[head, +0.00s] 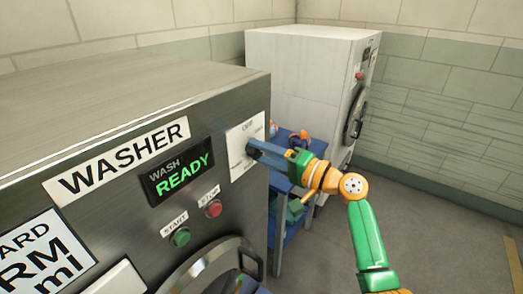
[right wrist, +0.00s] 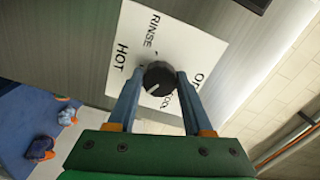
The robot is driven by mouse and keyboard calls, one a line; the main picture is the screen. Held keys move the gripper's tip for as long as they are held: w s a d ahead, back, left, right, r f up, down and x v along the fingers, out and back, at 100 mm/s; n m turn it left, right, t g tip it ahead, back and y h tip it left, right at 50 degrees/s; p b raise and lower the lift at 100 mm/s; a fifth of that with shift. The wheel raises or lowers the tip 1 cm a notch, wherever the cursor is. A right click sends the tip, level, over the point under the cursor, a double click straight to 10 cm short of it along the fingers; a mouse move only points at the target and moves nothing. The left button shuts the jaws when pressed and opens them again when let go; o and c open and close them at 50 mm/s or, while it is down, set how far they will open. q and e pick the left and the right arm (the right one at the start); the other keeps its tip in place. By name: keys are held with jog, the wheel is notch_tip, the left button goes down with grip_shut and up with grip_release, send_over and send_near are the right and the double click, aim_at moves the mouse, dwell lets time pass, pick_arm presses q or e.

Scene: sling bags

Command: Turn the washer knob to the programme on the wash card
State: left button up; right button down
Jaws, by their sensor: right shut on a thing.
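The washer knob (right wrist: 158,76) is a dark round dial on a white label plate (right wrist: 185,35) in the right wrist view. RINSE and HOT are readable; the words on the right are partly covered. A pale mark on the knob sits at its lower left in that view. My right gripper (right wrist: 159,88) is shut on the knob, one finger on each side. In the head view my right gripper (head: 252,148) hides the knob. The wash card (head: 40,258) is at the lower left, cut off, with "ARD", "RM" and "ml" showing. My left gripper is not in view.
The washer front (head: 120,225) has a display (head: 177,178) reading WASH READY, a green START button (head: 181,237) and a red STOP button (head: 214,208). A blue cart (head: 283,183) and a white machine (head: 310,85) stand behind. Floor at right is clear.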

dwell(0.4)
jog(key=shift+c, duration=1.5)
grip_release()
